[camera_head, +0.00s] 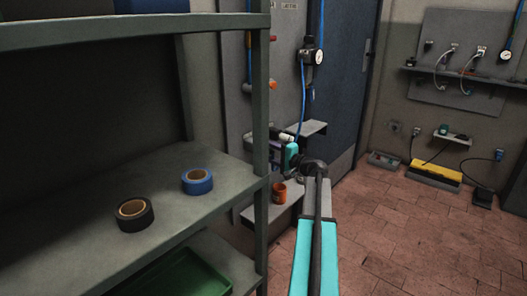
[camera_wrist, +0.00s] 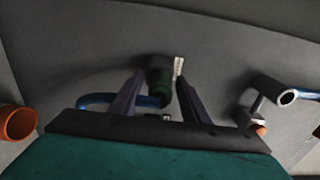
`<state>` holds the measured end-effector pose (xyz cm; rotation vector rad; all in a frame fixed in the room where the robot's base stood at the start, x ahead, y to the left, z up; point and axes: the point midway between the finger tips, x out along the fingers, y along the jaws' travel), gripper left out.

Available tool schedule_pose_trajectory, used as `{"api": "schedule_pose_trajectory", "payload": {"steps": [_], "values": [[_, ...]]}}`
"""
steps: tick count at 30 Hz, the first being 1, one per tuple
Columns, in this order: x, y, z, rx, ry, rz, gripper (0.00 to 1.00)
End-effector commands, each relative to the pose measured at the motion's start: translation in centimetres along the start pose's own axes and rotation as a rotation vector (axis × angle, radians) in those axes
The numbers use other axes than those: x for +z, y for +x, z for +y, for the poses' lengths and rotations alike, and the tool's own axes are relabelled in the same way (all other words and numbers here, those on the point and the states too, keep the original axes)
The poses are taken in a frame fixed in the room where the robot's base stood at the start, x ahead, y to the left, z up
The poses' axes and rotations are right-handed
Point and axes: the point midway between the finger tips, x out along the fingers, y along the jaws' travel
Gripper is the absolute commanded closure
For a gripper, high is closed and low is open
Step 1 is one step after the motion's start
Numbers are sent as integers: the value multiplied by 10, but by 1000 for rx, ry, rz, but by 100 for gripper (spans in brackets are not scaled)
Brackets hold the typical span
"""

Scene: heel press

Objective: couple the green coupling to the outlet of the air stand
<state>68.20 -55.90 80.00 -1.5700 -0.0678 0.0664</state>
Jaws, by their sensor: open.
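The green coupling (camera_wrist: 160,84) is in the middle of the wrist view, with a pale label beside it. The two dark fingers of my gripper (camera_wrist: 158,88) stand open on either side of it. I cannot tell whether either finger touches it. A blue hose (camera_wrist: 97,99) shows behind the left finger. In the head view my gripper (camera_head: 284,140) is at the grey wall panel, above a small shelf, and the coupling cannot be made out there. A grey pipe end (camera_wrist: 287,97) points out at the right of the wrist view; I cannot tell whether it is the outlet.
A gauge (camera_head: 312,57) with a blue hose hangs above, and a small ledge (camera_head: 307,128) juts out nearby. A metal shelf rack (camera_head: 262,110) with black tape (camera_head: 133,226) and blue tape (camera_head: 198,188) stands left. The floor at right is mostly clear.

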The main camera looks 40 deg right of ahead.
Motion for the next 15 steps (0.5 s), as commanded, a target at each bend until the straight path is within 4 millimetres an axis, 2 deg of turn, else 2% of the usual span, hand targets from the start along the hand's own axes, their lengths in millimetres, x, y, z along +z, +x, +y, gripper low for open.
{"api": "schedule_pose_trajectory", "payload": {"steps": [10,15], "values": [[0,0,0,0,0,0,58],[0,0,0,0,0,0,87]]}}
